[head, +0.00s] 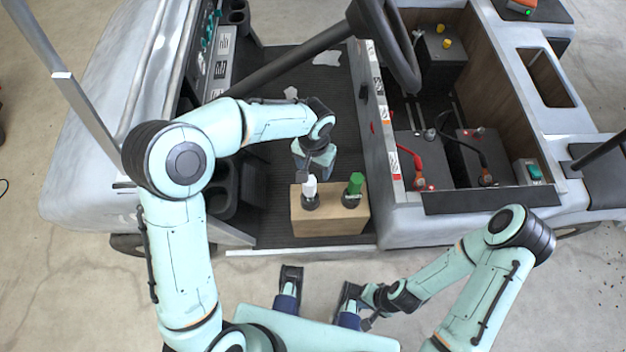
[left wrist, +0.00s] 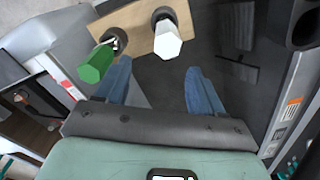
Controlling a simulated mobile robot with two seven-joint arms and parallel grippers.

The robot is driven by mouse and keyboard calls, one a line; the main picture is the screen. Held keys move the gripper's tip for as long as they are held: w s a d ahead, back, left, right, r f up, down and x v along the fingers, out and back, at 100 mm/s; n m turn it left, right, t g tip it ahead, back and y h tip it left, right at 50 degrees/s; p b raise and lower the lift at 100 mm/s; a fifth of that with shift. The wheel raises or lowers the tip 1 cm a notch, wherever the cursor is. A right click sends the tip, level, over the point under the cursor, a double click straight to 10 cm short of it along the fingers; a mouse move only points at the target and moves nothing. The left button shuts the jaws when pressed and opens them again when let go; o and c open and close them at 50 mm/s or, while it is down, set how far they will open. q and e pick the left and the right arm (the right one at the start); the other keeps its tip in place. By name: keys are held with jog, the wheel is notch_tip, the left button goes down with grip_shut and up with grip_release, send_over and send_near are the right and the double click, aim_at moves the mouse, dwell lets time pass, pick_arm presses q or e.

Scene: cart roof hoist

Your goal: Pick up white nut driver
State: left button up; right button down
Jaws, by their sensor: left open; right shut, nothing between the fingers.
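The white nut driver (head: 310,187) stands upright in a dark ring holder on a wooden block (head: 330,222) on the cart floor. In the left wrist view the white nut driver (left wrist: 167,40) lies beyond the fingertips, roughly between them sideways and not gripped. The green nut driver (head: 355,184) stands to its right on the block; in the left wrist view it (left wrist: 97,64) is close by the left finger. My left gripper (head: 308,172) is open and empty just behind the white driver; its fingers (left wrist: 160,80) show apart. My right gripper (head: 370,322) is low in front of the cart, away from the block.
The steering wheel (head: 387,42) and its slanted column rise behind. A panel with labels (head: 373,110) bounds the footwell on the right, beside a battery bay with red and black cables (head: 412,160). A cup holder (head: 222,195) is left of the block.

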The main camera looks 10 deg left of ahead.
aim_at(312, 180)
pick_arm(q)
jog(key=f, duration=0.6)
jog(key=shift+s+a+f+b, duration=0.15)
jog(key=shift+s+f+b, duration=0.05)
jog(key=shift+s+b, duration=0.1)
jog(key=shift+w+a+f, duration=0.1)
jog(key=shift+a+f, duration=0.1)
jog(key=shift+f, duration=1.4)
jog(key=shift+a+f, duration=0.15)
jog(key=shift+f, duration=1.4)
grip_shut()
